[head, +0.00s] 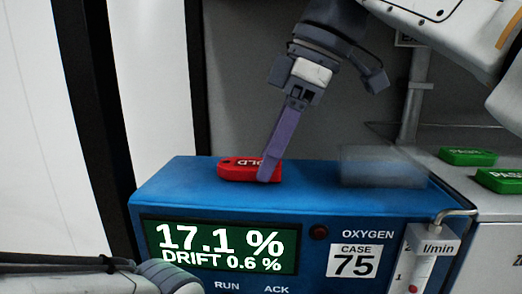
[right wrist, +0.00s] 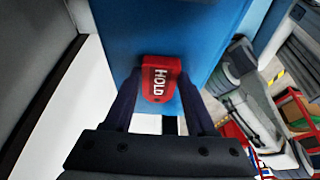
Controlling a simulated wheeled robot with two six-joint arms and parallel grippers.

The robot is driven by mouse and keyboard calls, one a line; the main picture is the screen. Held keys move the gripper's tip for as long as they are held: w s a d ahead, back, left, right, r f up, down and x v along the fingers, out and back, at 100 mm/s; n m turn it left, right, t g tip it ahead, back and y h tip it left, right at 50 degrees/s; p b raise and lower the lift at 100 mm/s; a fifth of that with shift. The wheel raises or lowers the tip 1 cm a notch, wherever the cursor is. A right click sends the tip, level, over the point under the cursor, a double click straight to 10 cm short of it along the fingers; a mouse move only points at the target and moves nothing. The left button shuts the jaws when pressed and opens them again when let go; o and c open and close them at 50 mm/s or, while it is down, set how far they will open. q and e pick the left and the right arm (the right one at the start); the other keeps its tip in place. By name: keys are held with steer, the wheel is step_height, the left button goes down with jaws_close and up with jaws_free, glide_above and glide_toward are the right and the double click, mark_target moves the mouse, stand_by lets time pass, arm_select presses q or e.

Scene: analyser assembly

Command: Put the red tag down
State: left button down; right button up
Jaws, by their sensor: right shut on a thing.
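The red tag (head: 234,169), lettered HOLD, is level over the top of the blue analyser (head: 300,192), toward the back left. It looks to be at the top surface, but I cannot tell whether it touches it. My right gripper (head: 267,178) reaches down from above and is shut on the tag, with a finger hiding part of the lettering. In the right wrist view the tag (right wrist: 158,82) sits between the two fingers of the right gripper (right wrist: 157,100), with the blue top behind it. My left gripper is not in view; only part of my left arm shows at the lower left.
A translucent block (head: 380,167) stands on the analyser's right part. Green tags (head: 467,156) lie on the grey surface to the right. The front has a lit display (head: 220,248) and a flow tube (head: 420,270). The top's front left is clear.

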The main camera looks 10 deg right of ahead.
steer(key=shift+f, duration=0.2)
steer(key=o, duration=1.3)
steer(key=shift+o, duration=0.2)
steer(key=shift+r, duration=0.1)
steer(key=shift+r, duration=0.25)
steer(key=p+v, duration=0.2)
steer(key=v, duration=0.1)
steer(key=d, duration=0.3)
steer(key=s+d, duration=0.1)
steer(key=d, duration=0.2)
steer(key=s+d, duration=0.1)
steer(key=d, duration=0.3)
steer(key=shift+d+p, duration=0.1)
steer(key=shift+p, duration=0.25)
steer(key=shift+s+d+f+p, duration=0.1)
steer(key=shift+d+p, duration=0.05)
steer(key=shift+d, duration=0.25)
steer(key=shift+s+d+f+p, duration=0.1)
steer(key=shift+d+p, duration=0.05)
steer(key=shift+d, duration=0.25)
